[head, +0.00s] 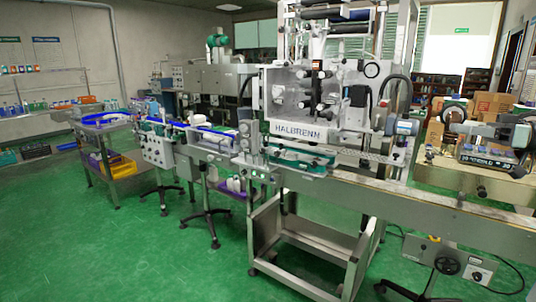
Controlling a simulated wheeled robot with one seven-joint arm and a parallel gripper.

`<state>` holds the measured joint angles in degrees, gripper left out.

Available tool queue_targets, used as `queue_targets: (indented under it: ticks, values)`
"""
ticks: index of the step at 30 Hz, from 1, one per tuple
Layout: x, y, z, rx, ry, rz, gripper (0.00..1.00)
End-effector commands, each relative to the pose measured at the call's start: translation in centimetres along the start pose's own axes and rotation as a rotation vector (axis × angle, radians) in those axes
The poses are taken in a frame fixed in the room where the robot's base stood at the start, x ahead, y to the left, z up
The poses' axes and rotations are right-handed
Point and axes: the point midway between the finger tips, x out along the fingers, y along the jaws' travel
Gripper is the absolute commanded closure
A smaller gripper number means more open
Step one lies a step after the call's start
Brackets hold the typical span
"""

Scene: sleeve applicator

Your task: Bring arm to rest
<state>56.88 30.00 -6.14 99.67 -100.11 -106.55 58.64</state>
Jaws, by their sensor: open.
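My arm and my gripper do not show in the head view. The sleeve applicator (318,95), a pale grey machine marked HALBRENN with rollers on its front, stands right of centre. A long metal conveyor (385,192) runs through it, from the middle left to the right edge. No part of my arm is seen touching the machine or the conveyor.
The green floor (90,245) is clear at the front left. An open metal stand (312,236) and wheeled supports are under the conveyor. A trolley (100,140) with bins stands at the left. A bench device (492,145) and cardboard boxes (492,104) are at the right.

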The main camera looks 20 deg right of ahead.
Motion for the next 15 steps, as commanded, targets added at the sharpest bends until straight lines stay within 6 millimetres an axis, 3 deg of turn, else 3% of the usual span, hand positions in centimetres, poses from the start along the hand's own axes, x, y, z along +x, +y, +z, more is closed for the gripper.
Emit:
queue_targets:
  ticks: [8, 15]
  values:
    - [3.8, 1.7, -0.6, -0.073, 0.016, 0.104, 0.55]
    - [8.4, 3.7, -1.0, -0.146, 0.023, 0.269, 0.55]
